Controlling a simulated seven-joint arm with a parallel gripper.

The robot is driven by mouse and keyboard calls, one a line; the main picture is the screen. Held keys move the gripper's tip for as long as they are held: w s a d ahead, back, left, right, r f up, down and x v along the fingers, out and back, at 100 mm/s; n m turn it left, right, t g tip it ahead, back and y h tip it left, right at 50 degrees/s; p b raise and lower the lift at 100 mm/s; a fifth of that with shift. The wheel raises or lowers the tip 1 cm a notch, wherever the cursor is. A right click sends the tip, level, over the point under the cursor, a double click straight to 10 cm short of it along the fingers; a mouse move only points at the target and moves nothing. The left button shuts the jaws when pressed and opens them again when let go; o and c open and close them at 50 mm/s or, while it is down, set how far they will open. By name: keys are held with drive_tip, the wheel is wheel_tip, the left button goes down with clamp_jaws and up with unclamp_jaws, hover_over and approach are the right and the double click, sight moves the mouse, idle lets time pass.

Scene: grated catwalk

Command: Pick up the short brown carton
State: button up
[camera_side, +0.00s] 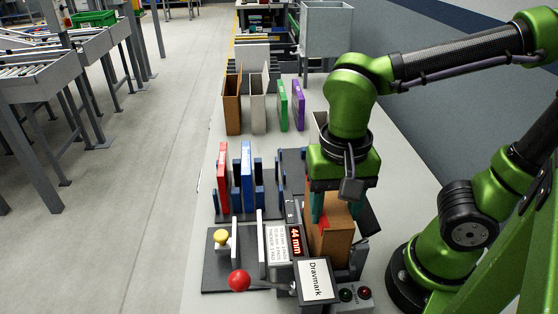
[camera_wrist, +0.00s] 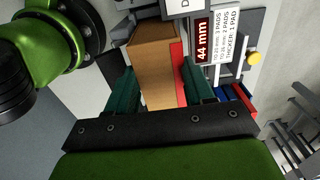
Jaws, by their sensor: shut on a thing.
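A brown carton (camera_side: 333,243) stands upright under my gripper, by the gauge with the "44 mm" display (camera_side: 296,241). A red strip runs along one side of it. My gripper (camera_side: 331,206) points down, its teal fingers on either side of the carton's upper part. In the wrist view the brown carton (camera_wrist: 152,72) sits between the two fingers (camera_wrist: 160,88), with the red strip (camera_wrist: 180,74) toward the right finger. The jaws are shut on it. Whether its bottom touches the fixture is hard to tell. Another brown carton (camera_side: 232,104) stands at the back left of the bench.
Red (camera_side: 222,178) and blue (camera_side: 247,178) slabs stand in a dark rack left of the gripper. A grey carton (camera_side: 258,112), green (camera_side: 283,105) and purple (camera_side: 298,105) slabs stand behind. A red knob (camera_side: 239,280) and a "Dravmark" sign (camera_side: 315,281) are in front.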

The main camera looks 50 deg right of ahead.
wheel_tip(320, 180, up, 13)
drive_tip(key=shift+f, duration=0.15)
idle(0.8)
drive_tip(key=w+d+f, duration=0.2)
drive_tip(key=w+d, duration=0.4)
drive_tip(key=w, duration=0.4)
drive_tip(key=w+d+f, duration=0.3)
drive_tip(key=w+d, duration=0.4)
drive_tip(key=w, duration=0.2)
drive_tip(key=w+d+f, duration=0.5)
drive_tip(key=d+f, duration=0.3)
drive_tip(key=d, duration=0.1)
drive_tip(key=shift+d+f, duration=0.3)
drive_tip(key=shift+f, duration=0.1)
